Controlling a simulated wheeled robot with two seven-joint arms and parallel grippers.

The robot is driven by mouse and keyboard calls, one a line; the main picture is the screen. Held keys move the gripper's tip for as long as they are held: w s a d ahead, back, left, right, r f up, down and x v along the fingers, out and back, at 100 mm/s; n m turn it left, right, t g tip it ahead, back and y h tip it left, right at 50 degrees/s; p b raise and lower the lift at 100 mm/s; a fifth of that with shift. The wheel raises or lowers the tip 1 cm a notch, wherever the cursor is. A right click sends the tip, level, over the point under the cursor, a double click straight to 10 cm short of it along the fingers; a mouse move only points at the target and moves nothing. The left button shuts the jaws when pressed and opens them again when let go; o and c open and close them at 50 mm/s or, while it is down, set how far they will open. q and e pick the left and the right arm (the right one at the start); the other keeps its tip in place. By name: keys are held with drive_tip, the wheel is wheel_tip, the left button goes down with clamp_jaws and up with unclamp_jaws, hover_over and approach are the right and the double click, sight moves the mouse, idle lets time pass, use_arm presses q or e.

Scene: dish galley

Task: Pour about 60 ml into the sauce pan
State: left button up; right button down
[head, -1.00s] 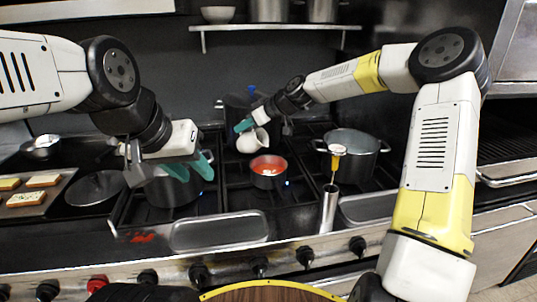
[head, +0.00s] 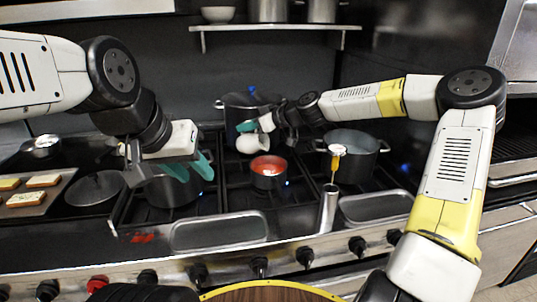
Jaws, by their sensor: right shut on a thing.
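The sauce pan (head: 269,180) is a small dark pan on the middle of the stove with red-orange sauce in it. My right gripper (head: 250,126) is shut on a small white jug (head: 250,144). It holds the jug above and just behind the pan's far left rim, strongly tilted. No stream from the jug can be made out, and its inside is hidden. My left gripper (head: 190,168) has teal fingers apart and empty, left of the pan, over a dark pot (head: 170,192).
A large dark pot (head: 235,108) stands behind the jug. A grey pot (head: 366,142) stands right of the pan. A metal cylinder (head: 328,210) holds a yellow-and-white tool (head: 336,155) in front. Shallow trays (head: 218,232) line the stove front; a lid (head: 95,188) lies left.

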drive_tip(key=shift+s+d+r+t+y, duration=0.15)
drive_tip(key=shift+d+r+t+y, duration=0.15)
drive_tip(key=shift+r+y, duration=0.1)
drive_tip(key=shift+s+d+r+t+y+p, duration=0.2)
drive_tip(key=shift+s+d+r+t+y, duration=0.15)
drive_tip(key=shift+d+r+t+y, duration=0.25)
drive_tip(key=shift+s+d+r+t+y+p, duration=0.25)
drive_tip(key=shift+d+y, duration=0.2)
drive_tip(key=shift+y, duration=0.35)
idle(1.8)
drive_tip(key=shift+w+a+f+g+h, duration=0.2)
drive_tip(key=shift+a+g+h, duration=0.1)
drive_tip(key=shift+a+h, duration=0.1)
drive_tip(key=shift+w+a+f+g+h, duration=0.15)
drive_tip(key=shift+a+g+h, duration=0.15)
drive_tip(key=shift+h, duration=0.1)
drive_tip(key=shift+w+a+f+g+h, duration=0.25)
drive_tip(key=shift+a+f+h, duration=0.2)
drive_tip(key=shift+h, duration=0.15)
drive_tip(key=shift+d, duration=0.15)
